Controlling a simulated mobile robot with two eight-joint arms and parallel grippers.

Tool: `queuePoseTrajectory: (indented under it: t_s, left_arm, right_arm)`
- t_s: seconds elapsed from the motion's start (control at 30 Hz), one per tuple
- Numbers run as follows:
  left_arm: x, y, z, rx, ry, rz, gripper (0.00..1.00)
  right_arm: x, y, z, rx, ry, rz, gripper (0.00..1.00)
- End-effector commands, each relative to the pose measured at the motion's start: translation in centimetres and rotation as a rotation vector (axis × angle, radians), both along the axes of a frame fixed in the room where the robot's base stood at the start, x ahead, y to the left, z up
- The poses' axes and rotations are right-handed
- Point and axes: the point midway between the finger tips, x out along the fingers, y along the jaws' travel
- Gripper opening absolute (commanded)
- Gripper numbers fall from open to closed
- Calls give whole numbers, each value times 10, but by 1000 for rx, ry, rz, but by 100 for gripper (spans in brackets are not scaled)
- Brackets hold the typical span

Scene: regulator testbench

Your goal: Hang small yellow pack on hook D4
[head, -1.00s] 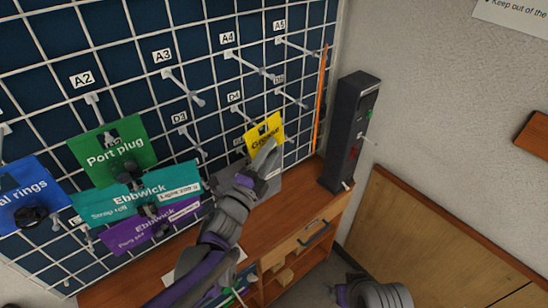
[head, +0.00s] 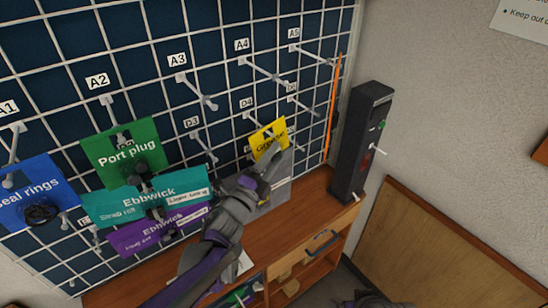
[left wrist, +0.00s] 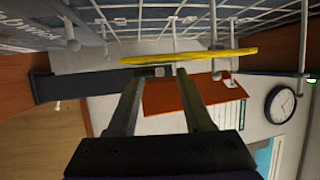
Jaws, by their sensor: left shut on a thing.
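The small yellow pack (head: 268,138), with dark lettering and a dark slot near its top, is in front of the wire grid in the head view. My left gripper (head: 273,163) is shut on its lower part. In the left wrist view the yellow pack (left wrist: 190,57) shows nearly edge-on at the fingertips (left wrist: 163,72). Hook D4 (head: 251,117) starts under its label just left of the pack and runs toward it. The pack covers the hook's outer end, so I cannot tell whether the hook passes through the slot. My right gripper is not clearly in view.
Hook D5 (head: 293,101) is close right of the pack; A4 (head: 263,70) and A5 (head: 312,54) project above. Green (head: 123,153), teal (head: 147,194), purple (head: 158,230) and blue (head: 35,192) packs hang left. A dark upright box (head: 361,140) stands right, beyond an orange strip (head: 334,108).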

Motion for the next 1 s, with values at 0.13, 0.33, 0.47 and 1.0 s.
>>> queuePoseTrajectory:
  t_s: [0.13, 0.33, 0.47, 1.0]
  left_arm:
    - [0, 0, 0, 0, 0, 0, 0]
    - [0, 0, 0, 0, 0, 0, 63]
    - [0, 0, 0, 0, 0, 0, 86]
    - [-4, -3, 4, 0, -1, -1, 86]
  right_arm:
    - [0, 0, 0, 0, 0, 0, 91]
    - [0, 0, 0, 0, 0, 0, 91]
    - [0, 0, 0, 0, 0, 0, 91]
    - [2, 0, 5, 0, -3, 0, 91]
